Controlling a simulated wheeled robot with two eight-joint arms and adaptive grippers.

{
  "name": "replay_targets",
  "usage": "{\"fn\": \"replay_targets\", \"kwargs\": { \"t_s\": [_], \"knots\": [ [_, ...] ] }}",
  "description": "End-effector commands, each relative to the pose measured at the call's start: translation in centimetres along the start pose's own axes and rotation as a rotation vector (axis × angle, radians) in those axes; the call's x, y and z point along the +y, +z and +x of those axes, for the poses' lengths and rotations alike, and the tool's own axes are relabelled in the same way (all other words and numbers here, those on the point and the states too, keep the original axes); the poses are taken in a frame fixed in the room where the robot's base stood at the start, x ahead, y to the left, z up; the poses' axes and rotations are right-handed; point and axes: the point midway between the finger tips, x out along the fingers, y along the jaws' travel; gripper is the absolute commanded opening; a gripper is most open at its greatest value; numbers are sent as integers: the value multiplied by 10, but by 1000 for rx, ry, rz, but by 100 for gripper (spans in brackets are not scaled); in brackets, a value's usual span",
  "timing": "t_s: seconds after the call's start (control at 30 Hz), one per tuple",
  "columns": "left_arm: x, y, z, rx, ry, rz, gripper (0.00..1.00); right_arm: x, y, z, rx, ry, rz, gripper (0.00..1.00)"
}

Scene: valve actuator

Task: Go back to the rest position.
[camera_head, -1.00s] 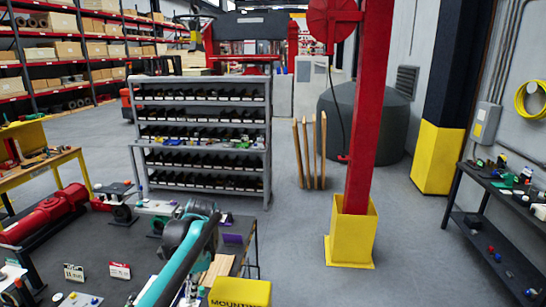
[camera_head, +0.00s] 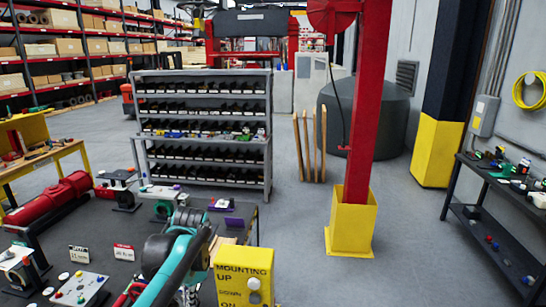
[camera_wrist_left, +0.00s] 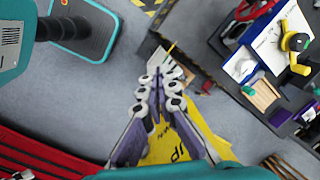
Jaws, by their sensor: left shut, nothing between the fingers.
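My left gripper (camera_wrist_left: 166,80) is in the left wrist view, its two linked fingers close together and shut with nothing between them. It is over the grey floor and a yellow box (camera_wrist_left: 190,138) marked UP, which lies behind and below the fingers in that view. In the head view my left arm, teal and black, rises from the bottom edge, and its gripper is largely hidden there. The yellow box marked MOUNTING UP (camera_head: 243,272) stands just right of that arm. My right gripper is in neither view.
A dark workbench (camera_head: 100,228) with a red cylinder (camera_head: 55,197) and several parts is at left. A grey bin shelf (camera_head: 203,170) stands beyond. A red post in a yellow base (camera_head: 350,228) is right of centre. Open floor (camera_head: 300,230) lies between.

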Motion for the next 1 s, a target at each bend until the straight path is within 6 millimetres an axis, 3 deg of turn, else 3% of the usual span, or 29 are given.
{"fn": "replay_targets", "kwargs": {
  "t_s": [0.03,0.17,0.27,0.5,0.7,0.83,1.0],
  "knots": [
    [9,3,16,20,-12,-30,0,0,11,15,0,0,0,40],
    [32,12,45,88,-47,-134,0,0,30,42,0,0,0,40],
    [57,21,80,165,-78,-247,0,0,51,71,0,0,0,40],
    [121,41,181,392,-121,-557,0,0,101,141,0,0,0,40],
    [159,50,250,551,-115,-760,0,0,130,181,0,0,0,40],
    [170,52,270,608,-107,-831,0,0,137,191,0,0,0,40],
    [172,52,274,628,-103,-856,0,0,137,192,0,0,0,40]
  ]
}}
